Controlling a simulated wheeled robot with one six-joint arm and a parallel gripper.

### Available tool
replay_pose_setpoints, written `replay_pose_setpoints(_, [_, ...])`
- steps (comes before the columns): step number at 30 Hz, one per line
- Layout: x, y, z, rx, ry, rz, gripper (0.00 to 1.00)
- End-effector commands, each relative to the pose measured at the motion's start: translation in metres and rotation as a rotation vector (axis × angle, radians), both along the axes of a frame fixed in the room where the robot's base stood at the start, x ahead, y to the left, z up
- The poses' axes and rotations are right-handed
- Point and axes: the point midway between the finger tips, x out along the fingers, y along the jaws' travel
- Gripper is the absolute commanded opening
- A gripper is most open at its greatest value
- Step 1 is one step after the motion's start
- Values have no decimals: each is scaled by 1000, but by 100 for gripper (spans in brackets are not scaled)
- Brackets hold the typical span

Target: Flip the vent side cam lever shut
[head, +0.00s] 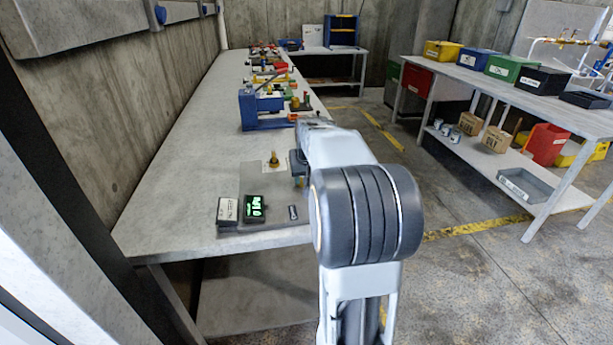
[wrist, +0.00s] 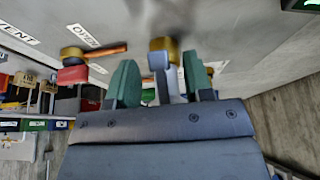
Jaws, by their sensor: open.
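In the wrist view my gripper (wrist: 161,83) is open, with a green-padded finger on each side. A grey-blue upright piece (wrist: 158,62) with a brass-coloured part (wrist: 164,45) shows between the fingers; I cannot tell whether they touch it. To the left stands a red and brass fitting (wrist: 73,66) with an orange lever (wrist: 106,50) sticking out to the right. A VENT label (wrist: 18,34) and another label (wrist: 83,36) lie near it. Which piece is the vent side cam lever is unclear. In the head view my gripper (head: 299,170) is low over the bench, mostly hidden by my arm.
The long bench (head: 175,185) carries a brass fitting (head: 274,160), a black box with green digits (head: 255,208), a white box (head: 228,211) and a blue device (head: 262,108). Coloured bins stand on a table (head: 500,93) at right. The bench's left part is clear.

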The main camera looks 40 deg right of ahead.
Motion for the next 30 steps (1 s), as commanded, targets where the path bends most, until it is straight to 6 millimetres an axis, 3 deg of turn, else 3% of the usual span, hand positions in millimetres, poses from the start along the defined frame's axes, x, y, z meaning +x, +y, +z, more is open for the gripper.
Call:
replay_pose_setpoints(6, [0,0,0,0,0,0,45])
replay_pose_setpoints(20, [0,0,0,0,0,0,1])
replay_pose_setpoints(30, [3,-2,-13,-56,-119,-1,0])
